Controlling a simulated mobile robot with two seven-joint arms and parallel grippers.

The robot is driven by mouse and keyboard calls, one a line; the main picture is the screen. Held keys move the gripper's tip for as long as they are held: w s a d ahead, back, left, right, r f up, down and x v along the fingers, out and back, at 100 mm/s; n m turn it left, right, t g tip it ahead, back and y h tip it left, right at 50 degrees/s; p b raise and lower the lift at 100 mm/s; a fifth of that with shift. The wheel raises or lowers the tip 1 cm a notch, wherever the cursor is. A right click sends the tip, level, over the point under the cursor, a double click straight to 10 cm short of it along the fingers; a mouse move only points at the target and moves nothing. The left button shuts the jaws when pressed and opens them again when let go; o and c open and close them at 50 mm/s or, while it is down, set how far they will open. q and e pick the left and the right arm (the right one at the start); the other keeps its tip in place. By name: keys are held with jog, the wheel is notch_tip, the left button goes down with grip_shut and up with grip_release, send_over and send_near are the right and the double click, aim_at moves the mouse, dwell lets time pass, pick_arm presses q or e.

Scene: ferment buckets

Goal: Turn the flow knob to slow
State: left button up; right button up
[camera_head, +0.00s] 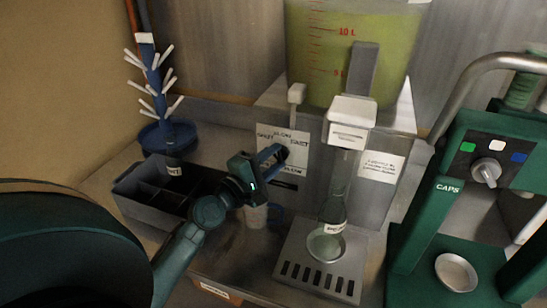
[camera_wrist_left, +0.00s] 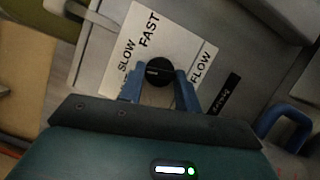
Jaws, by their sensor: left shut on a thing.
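The flow knob (camera_wrist_left: 158,71) is a round black knob with a small pale mark, on a white plate (camera_wrist_left: 139,42) printed SLOW, FAST and FLOW. My left gripper (camera_wrist_left: 159,86) has a blue finger on each side of the knob and is shut on it. The pale mark lies toward the picture's left side of the knob; its exact heading is hard to read. In the head view my left gripper (camera_head: 272,160) is at the lettered plate (camera_head: 284,138), and the knob is hidden there. My right gripper is in neither view.
A bottle (camera_head: 333,210) stands under the white spout (camera_head: 350,120) on a slotted drip tray (camera_head: 290,275). A grey divided bin (camera_head: 140,195) and a blue bottle tree (camera_head: 160,135) are at left. A mug (camera_head: 256,215) stands below my gripper. A green CAPS machine (camera_head: 415,215) is at right.

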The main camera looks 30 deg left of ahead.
pick_arm(q)
jog(key=shift+m+g, duration=0.4)
jog(key=shift+m, duration=0.8)
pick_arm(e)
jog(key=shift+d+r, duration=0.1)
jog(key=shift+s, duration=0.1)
pick_arm(q)
jog(key=o, duration=1)
jog(key=shift+r, duration=0.1)
jog(key=shift+s, duration=0.1)
jog(key=shift+s, duration=0.2)
jog(key=s+b, duration=0.1)
jog(key=s, duration=0.3)
jog(key=s+a+b, duration=0.1)
jog(key=s, duration=0.3)
jog(key=s+a+b, duration=0.1)
jog(key=s, duration=0.3)
jog(key=shift+s+b, duration=0.25)
jog(key=shift+b, duration=0.15)
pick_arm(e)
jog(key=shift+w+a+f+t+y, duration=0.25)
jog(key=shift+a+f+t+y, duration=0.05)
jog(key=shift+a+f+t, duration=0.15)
